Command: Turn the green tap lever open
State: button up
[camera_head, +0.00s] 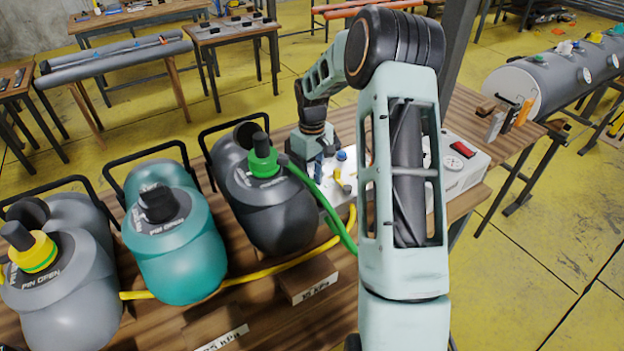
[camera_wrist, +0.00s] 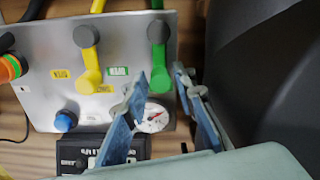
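The green tap lever (camera_wrist: 158,58) is on a light grey panel (camera_wrist: 48,48) in the wrist view, with a round dark green knob at its upper end. It points down the picture, with its lower end between my fingertips. My gripper (camera_wrist: 160,86) is open, its two blue fingers on either side of that end. I cannot tell whether either finger touches the lever. In the head view my gripper (camera_head: 317,164) is over the left part of the panel (camera_head: 310,196), and the green lever cannot be made out there.
A yellow lever (camera_wrist: 89,60) is left of the green one, with a blue knob (camera_wrist: 66,121) below. A gauge (camera_wrist: 152,118) lies under my fingers. A dark rounded body (camera_wrist: 262,75) is close on the right.

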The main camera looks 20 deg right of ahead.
grip_shut()
jog(key=shift+d+m, duration=0.15)
jog(key=shift+m, duration=0.15)
jog(key=shift+w+d+m+b, duration=0.1)
jog(key=shift+d+m+b, duration=0.4)
jog(key=shift+m, duration=0.5)
jog(key=d+m+b, duration=0.1)
jog(key=m, duration=0.2)
jog(key=shift+d, duration=0.2)
jog(key=m, duration=0.2)
jog(key=s+d+m+b, duration=0.1)
jog(key=shift+d+m, duration=0.15)
jog(key=shift+m, duration=0.25)
jog(key=shift+s+d+m, duration=0.2)
jog(key=shift+m, duration=0.45)
jog(key=shift+s+d+m, duration=0.2)
jog(key=shift+m, duration=0.45)
